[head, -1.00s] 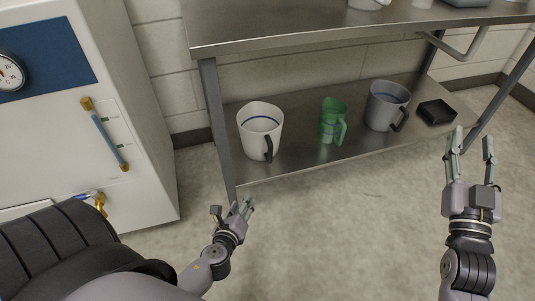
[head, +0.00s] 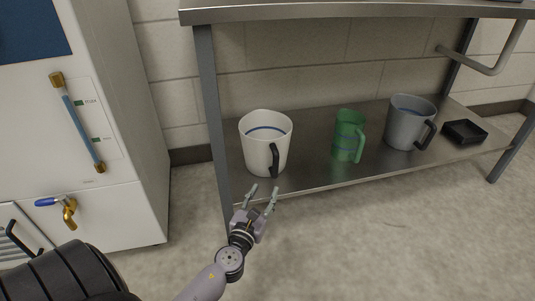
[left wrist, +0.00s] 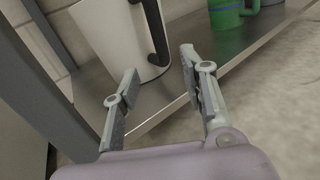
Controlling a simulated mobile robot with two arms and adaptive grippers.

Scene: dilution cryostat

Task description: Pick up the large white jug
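The large white jug (head: 262,146) stands upright on the lower metal shelf, near its left post. It has a blue line inside and a black handle (head: 274,160) at its front right. In the left wrist view the jug (left wrist: 110,38) is just beyond the fingers, with its handle (left wrist: 155,30) above the gap. My left gripper (head: 262,194) is open and empty, in front of and below the jug at the shelf's front edge, apart from it. It also shows open in the left wrist view (left wrist: 157,85). My right gripper is out of view.
A green jug (head: 348,135), a grey jug (head: 404,124) and a black tray (head: 464,131) stand to the right on the lower shelf (head: 312,170). The shelf's left post (head: 211,110) is close to the white jug. A tabletop (head: 340,14) overhangs. A white cabinet (head: 120,200) stands left.

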